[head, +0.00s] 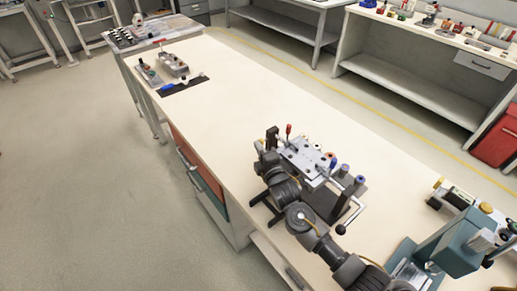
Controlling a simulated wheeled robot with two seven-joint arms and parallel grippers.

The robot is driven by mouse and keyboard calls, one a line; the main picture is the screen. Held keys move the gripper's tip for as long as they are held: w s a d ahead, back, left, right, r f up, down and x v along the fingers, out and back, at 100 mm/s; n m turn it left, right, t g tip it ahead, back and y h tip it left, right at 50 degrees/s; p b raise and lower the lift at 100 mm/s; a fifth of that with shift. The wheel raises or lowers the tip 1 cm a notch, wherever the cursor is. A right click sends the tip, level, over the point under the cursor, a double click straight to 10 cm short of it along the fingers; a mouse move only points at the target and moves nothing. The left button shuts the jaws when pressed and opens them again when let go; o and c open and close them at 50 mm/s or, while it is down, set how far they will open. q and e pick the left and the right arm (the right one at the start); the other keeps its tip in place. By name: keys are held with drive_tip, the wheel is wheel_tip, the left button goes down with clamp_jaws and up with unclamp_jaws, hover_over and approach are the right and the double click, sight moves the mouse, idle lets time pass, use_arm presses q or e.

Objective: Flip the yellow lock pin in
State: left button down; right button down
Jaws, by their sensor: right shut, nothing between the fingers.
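A grey metal fixture (306,157) stands on the pale workbench, with a flat plate on top, a red-tipped lever (288,130) and blue-capped posts (345,169). My right arm comes in from the bottom right, and its gripper (268,148) is at the left end of the fixture. The gripper is shut and empty; whether it touches the fixture cannot be told. I cannot make out the yellow lock pin for certain; it is too small or hidden by the arm and fixture. My left gripper is not in view.
A crank handle (341,228) sticks out at the fixture's front right. A teal machine (455,246) stands at the bench's right. Small parts (174,68) and a dark mat (184,86) lie at the far left end. The bench top (245,90) between is clear.

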drive_tip(key=s+p, duration=0.7)
drive_tip(key=s, duration=0.4)
drive_tip(key=shift+s+p, duration=0.35)
drive_tip(key=shift+p, duration=0.05)
